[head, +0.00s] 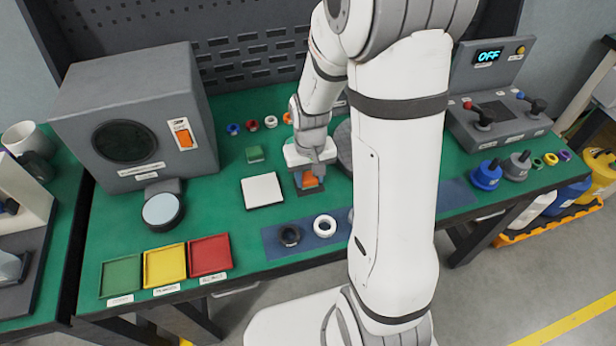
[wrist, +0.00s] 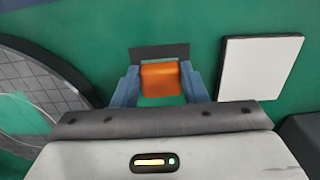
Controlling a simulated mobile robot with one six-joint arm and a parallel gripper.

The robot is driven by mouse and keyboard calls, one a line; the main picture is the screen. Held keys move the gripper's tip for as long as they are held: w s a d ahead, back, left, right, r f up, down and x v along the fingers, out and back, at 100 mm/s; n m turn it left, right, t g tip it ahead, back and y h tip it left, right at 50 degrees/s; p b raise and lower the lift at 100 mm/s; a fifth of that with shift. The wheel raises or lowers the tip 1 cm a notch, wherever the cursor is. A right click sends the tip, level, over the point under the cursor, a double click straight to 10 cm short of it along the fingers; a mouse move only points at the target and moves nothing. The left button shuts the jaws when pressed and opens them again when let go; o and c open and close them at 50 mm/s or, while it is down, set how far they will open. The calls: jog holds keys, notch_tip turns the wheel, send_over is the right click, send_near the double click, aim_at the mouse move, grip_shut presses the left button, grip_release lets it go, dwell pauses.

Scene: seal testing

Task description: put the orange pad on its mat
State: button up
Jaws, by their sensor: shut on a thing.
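The orange pad (head: 309,180) is held between the fingers of my gripper (head: 307,176), low over the green bench. In the wrist view the pad (wrist: 160,79) sits between the two blue-grey fingertips of my gripper (wrist: 162,84). A dark grey square mat (wrist: 150,51) shows beyond the pad and partly behind it. I cannot tell whether the pad touches the mat.
A white square plate (head: 262,190) lies just left of my gripper; a green block (head: 255,153) is behind it. A round dark disc (wrist: 40,95) lies on the other side. A blue strip (head: 270,241) with rings is in front. Green, yellow and red trays (head: 209,256) stand front left.

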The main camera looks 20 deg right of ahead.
aim_at(310, 179)
jog(key=shift+f, duration=0.2)
jog(key=shift+f, duration=0.1)
jog(key=shift+f, duration=0.15)
jog(key=o, duration=0.9)
jog(key=shift+o, duration=0.2)
notch_tip(310, 179, up, 12)
jog(key=s+r+t, duration=0.2)
jog(key=s+r, duration=0.5)
jog(key=s, duration=0.6)
jog(key=shift+t+p, duration=0.3)
jog(key=shift+p, duration=0.1)
